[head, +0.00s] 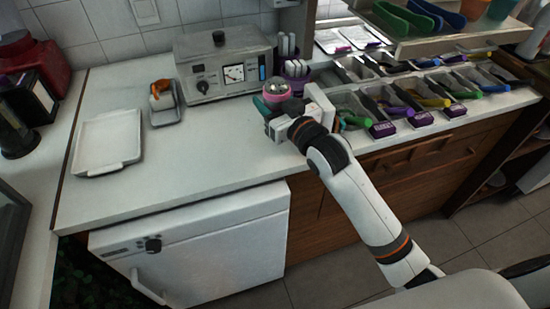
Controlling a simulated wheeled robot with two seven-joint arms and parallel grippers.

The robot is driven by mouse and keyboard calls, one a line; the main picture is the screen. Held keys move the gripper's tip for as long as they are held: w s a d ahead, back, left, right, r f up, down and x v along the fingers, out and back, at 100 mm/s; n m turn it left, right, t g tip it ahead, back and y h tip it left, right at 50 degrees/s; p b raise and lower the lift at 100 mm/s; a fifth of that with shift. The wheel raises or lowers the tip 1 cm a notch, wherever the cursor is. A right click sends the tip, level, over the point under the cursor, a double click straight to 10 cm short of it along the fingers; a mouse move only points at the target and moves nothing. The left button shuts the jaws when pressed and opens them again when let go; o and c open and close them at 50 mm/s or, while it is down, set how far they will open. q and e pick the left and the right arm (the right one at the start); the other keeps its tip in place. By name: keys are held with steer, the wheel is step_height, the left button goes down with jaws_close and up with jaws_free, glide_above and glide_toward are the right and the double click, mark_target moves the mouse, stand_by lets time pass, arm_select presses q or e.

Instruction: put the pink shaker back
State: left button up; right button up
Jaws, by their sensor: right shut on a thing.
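The pink shaker (277,91), with a pink band and a shiny domed top, is upright at the back of the white counter, in front of the grey appliance. My right gripper (280,108) is at the shaker and shut on it. The gripper hides the shaker's lower part, so I cannot tell whether its base touches the counter. My left gripper is not in view.
A grey appliance (226,68) with a dial stands behind. Purple holders (297,67) with white handles are close to the shaker. Topping bins (352,103) with colored scoops fill the right. A white tray (107,141) lies left. The counter's middle is clear.

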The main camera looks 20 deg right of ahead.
steer(key=shift+w+d, duration=0.15)
steer(key=shift+w, duration=0.4)
step_height(320, 180, down, 6)
steer(key=shift+w+r+b, duration=0.1)
steer(key=shift+r+b, duration=0.05)
steer(key=shift+b, duration=0.2)
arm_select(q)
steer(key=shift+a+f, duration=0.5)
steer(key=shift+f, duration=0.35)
arm_select(e)
steer(key=shift+f, duration=1.95)
steer(key=shift+f, duration=0.1)
steer(key=o, duration=1)
steer(key=shift+o, duration=0.2)
